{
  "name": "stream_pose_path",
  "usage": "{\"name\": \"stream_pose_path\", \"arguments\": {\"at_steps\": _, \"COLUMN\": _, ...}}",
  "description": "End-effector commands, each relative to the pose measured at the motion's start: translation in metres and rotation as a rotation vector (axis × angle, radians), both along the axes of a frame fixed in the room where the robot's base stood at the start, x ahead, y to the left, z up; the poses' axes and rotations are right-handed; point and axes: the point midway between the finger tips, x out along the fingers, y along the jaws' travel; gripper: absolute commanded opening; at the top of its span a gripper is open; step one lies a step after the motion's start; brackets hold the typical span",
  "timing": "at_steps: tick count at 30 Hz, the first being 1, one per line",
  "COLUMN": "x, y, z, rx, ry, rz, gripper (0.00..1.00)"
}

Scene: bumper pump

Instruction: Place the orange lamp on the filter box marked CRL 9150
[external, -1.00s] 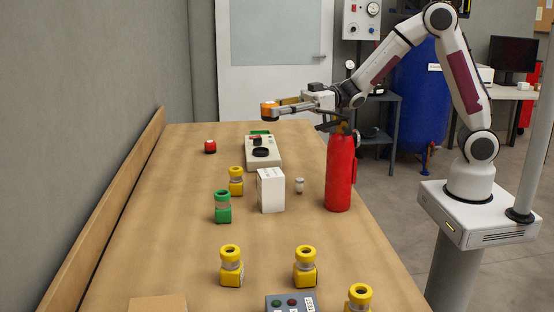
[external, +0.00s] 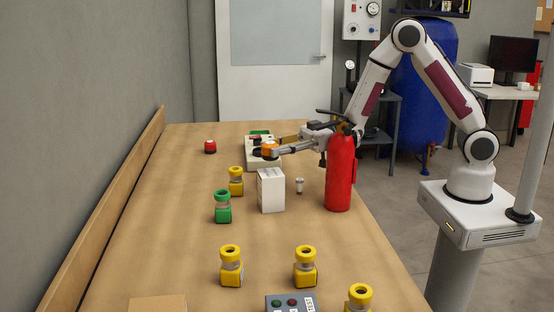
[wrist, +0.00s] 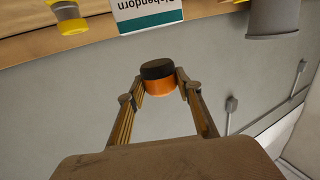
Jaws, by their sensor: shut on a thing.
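The orange lamp (external: 269,149) is held in my gripper (external: 276,150), clear of the table. In the wrist view the orange lamp (wrist: 162,87) has a dark base and sits between the two fingertips of my gripper (wrist: 161,82), which is shut on it. A white upright box (external: 271,190) stands on the table below the lamp in the picture. The lamp is apart from its top, and the exact depth between them is hard to tell. The small print on the box is too small to read, so I cannot confirm CRL 9150.
A red fire extinguisher (external: 340,172) stands right of the box, close under my arm. A green-based jar (external: 223,206) and a yellow one (external: 236,181) stand left. A pale device (external: 262,163) lies behind. The table's left side is mostly clear.

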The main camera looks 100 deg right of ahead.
Motion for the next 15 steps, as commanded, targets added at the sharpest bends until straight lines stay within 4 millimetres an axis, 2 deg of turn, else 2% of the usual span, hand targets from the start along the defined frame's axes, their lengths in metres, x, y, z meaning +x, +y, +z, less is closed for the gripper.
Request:
{"name": "stream_pose_path", "arguments": {"at_steps": 10, "x": 0.0001, "y": -0.0001, "z": -0.0009, "rx": 0.0, "ry": 0.0, "rz": 0.0, "gripper": 0.12}}
{"name": "stream_pose_path", "arguments": {"at_steps": 15, "x": -0.0002, "y": -0.0001, "z": -0.0092, "rx": -0.001, "ry": 0.002, "rz": 0.0, "gripper": 0.12}}
